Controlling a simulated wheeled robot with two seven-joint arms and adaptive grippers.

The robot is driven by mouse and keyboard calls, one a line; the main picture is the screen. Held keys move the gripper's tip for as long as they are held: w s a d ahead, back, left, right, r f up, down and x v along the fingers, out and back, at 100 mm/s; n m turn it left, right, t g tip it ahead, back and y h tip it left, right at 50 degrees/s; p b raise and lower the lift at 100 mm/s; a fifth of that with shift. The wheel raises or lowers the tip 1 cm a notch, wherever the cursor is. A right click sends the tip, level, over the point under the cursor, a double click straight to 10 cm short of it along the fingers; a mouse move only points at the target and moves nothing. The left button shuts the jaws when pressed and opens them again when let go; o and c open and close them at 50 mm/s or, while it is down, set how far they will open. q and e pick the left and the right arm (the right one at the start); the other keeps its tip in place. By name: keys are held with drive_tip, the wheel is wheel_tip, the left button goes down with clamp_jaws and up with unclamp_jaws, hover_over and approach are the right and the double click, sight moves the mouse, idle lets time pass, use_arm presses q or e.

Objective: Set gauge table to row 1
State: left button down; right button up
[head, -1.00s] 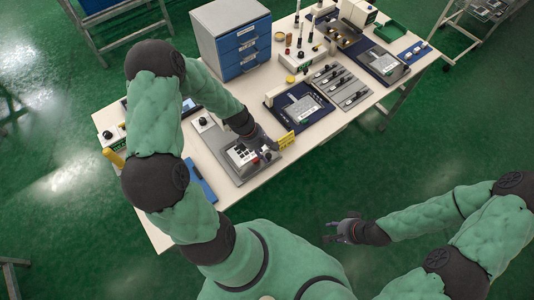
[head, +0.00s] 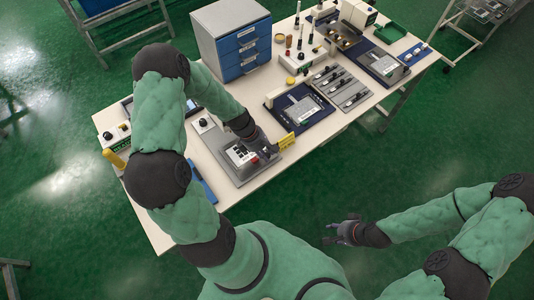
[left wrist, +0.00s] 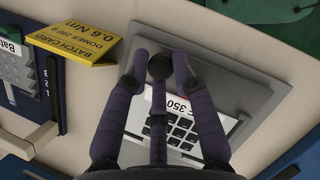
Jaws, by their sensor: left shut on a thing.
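A grey device (head: 234,168) with a white keypad face (head: 240,156) lies at the near side of the bench. A dark round knob (left wrist: 160,67) sits beside the keypad. My left gripper (head: 264,152) is over the device; in the left wrist view its fingers (left wrist: 158,72) are shut around the knob, hiding part of the face. I cannot read any table or row setting. My right gripper (head: 330,231) is open and empty, over the floor in front of the bench.
A yellow batch card (left wrist: 75,42) stands just beside the device. A blue-framed grey fixture (head: 299,107) and grey strips (head: 341,87) lie further right. A blue-drawer cabinet (head: 232,40) stands behind. A blue item (head: 202,183) lies left of the device.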

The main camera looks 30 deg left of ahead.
use_arm(q)
drive_tip(key=a, duration=0.2)
drive_tip(key=w+a, duration=0.1)
drive_tip(key=a, duration=0.1)
drive_tip(key=w+a, duration=0.1)
drive_tip(key=a, duration=0.1)
drive_tip(key=shift+w+p, duration=0.25)
drive_tip(key=shift+p, duration=0.15)
drive_tip(key=shift+d, duration=0.1)
drive_tip(key=c, duration=1.1)
unclamp_jaws()
drive_tip(key=shift+o, duration=0.2)
drive_tip(key=shift+d, duration=0.1)
drive_tip(key=v, duration=0.7)
drive_tip(key=shift+r, duration=0.25)
